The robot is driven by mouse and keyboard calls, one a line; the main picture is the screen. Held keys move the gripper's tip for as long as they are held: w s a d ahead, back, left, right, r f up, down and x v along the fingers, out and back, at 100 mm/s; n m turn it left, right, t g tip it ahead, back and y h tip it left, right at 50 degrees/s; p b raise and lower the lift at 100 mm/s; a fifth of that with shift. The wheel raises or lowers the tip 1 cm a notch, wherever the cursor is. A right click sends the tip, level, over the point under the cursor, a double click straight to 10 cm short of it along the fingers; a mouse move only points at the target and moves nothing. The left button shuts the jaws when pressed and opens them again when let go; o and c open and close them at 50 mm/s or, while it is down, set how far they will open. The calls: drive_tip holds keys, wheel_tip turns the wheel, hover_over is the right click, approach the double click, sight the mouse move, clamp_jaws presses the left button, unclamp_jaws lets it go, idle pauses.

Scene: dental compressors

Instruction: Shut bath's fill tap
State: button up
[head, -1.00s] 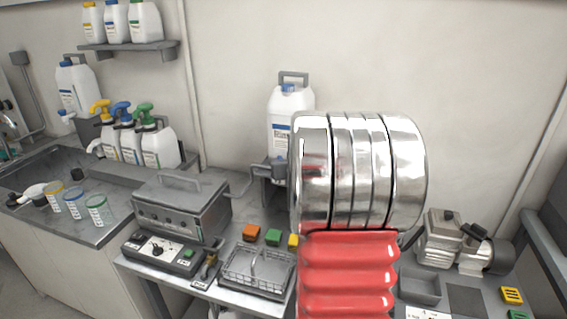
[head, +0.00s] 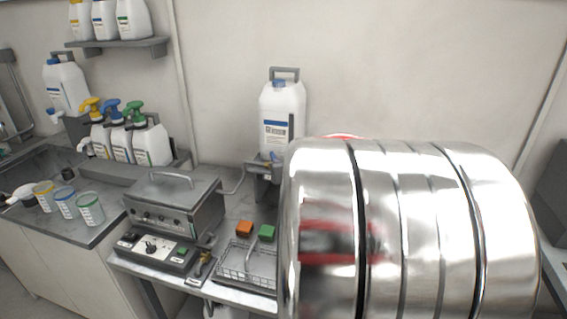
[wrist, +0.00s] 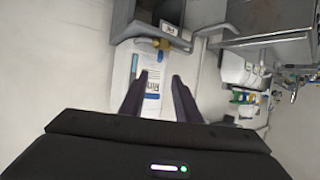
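The steel bath (head: 172,205) stands on the bench at the left of the head view. A white canister (head: 283,105) sits on a grey wall bracket (head: 262,170), with a thin hose running toward the bath. In the wrist view, which looks upside down, the canister (wrist: 127,68) lies beyond the fingers. A small tap with a yellow part (wrist: 183,43) shows by its base and seems to be the fill tap; its handle position is unclear. My gripper (wrist: 160,78) is open and empty, apart from the tap. The head view does not show my gripper.
Orange (head: 245,228) and green (head: 267,232) blocks lie behind the basket. Pump bottles (head: 150,145) stand at left. My silver arm hides the right bench.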

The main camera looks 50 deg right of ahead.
idle(0.3)
drive_tip(key=s+f+n+g+y, duration=0.1)
drive_tip(key=s+f+g, duration=0.15)
drive_tip(key=f, duration=0.55)
drive_tip(key=s+f+n+g+y, duration=0.1)
drive_tip(key=s+f+n+g, duration=0.1)
drive_tip(key=s+f, duration=0.35)
drive_tip(key=s+d+f+g+h, duration=0.3)
drive_tip(key=s+d+f+g, duration=0.1)
drive_tip(key=s+d+f, duration=0.15)
drive_tip(key=w+a+r+m+t+h, duration=0.1)
drive_tip(key=w+a+r+m+t, duration=0.2)
drive_tip(key=w+r+t, duration=0.9)
drive_tip(key=w+a, duration=0.1)
drive_tip(key=a, duration=0.1)
drive_tip(key=shift+a+r, duration=0.3)
drive_tip(key=shift+r, duration=0.05)
